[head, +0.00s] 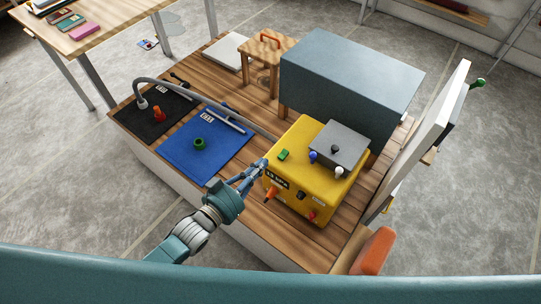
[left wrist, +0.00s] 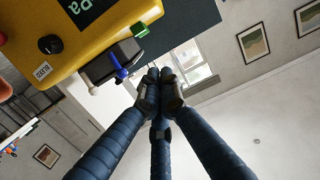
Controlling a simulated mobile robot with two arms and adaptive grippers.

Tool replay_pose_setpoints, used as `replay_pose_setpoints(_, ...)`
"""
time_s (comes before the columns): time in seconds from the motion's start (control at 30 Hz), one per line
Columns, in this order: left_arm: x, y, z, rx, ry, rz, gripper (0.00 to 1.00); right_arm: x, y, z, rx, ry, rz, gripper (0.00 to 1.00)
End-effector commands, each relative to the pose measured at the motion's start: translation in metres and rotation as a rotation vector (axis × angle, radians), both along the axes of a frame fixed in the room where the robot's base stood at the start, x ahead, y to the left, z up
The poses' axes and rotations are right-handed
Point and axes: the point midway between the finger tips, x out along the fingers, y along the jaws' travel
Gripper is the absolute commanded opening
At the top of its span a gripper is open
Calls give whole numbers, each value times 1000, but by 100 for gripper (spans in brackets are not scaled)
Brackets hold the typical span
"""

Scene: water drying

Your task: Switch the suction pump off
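A yellow box-shaped pump unit (head: 310,170) stands on the wooden table. Its front face has a dark display ending in "Pa", an orange knob (head: 271,194), a black control (head: 301,195) and a red part (head: 312,215). On top are a green part (head: 283,155), a grey block (head: 339,144), a blue-tipped lever (head: 313,156) and a white-tipped lever (head: 339,171). My left gripper (head: 262,166) is at the unit's left front corner; contact cannot be told. The left wrist view shows its fingers (left wrist: 160,76) together and empty near the blue lever (left wrist: 120,72). My right gripper is not in view.
A large grey-blue box (head: 350,85) stands behind the pump unit. A white panel (head: 432,130) rises at right. Bare wood lies in front.

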Motion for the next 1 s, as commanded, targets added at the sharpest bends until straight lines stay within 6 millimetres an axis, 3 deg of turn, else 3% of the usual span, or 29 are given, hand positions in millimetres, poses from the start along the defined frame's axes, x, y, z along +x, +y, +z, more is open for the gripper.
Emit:
replay_pose_setpoints(0.1,-18,12,0,1,2,-1,0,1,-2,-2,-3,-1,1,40)
replay_pose_setpoints(0.3,-31,20,2,0,0,0,0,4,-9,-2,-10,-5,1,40)
replay_pose_setpoints(0.9,-32,21,2,0,0,0,0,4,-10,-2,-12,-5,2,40)
replay_pose_setpoints(1.0,-31,26,-9,13,19,13,0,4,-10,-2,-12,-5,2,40)
